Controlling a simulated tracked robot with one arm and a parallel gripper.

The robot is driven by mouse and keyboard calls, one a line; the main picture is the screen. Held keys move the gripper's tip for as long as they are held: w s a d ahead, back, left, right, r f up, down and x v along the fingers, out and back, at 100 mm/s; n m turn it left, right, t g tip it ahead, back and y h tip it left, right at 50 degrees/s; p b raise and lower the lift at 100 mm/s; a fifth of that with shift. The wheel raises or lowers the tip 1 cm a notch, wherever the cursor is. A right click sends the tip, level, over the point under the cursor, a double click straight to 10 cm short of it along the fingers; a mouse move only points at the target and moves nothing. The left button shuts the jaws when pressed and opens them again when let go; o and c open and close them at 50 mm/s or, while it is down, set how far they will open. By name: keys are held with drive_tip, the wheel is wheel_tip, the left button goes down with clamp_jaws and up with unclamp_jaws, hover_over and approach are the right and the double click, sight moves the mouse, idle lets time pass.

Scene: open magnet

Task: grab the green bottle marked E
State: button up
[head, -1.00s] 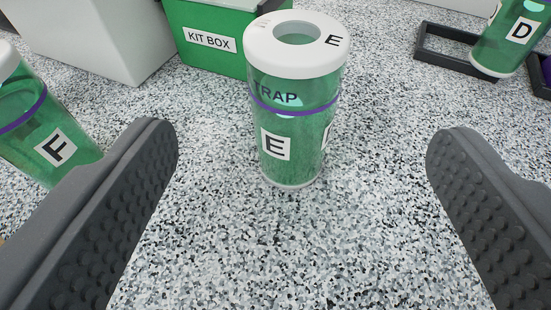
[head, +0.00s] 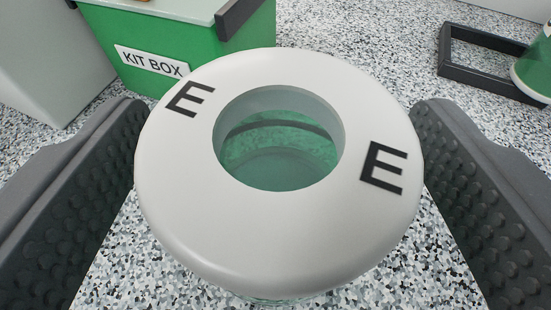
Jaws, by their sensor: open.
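The green bottle marked E (head: 280,240) stands upright in the middle of the view, seen from above. Its white ring-shaped cap bears two black E letters. Through the round opening I see the green inside. The cap hides nearly all of the bottle's body. My gripper (head: 275,165) is open, with one dark studded finger on the left of the cap and one on the right. The fingers flank the cap closely; I cannot tell whether either touches it.
A green kit box (head: 185,50) with a pale lid stands behind at the upper left, beside a grey-white block (head: 50,55). A black frame (head: 490,60) lies on the speckled surface at the upper right. Part of another green bottle (head: 535,68) shows at the right edge.

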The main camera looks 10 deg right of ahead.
drive_tip(key=shift+x, duration=1.2)
drive_tip(key=c, duration=1.3)
drive_tip(key=shift+r, duration=0.15)
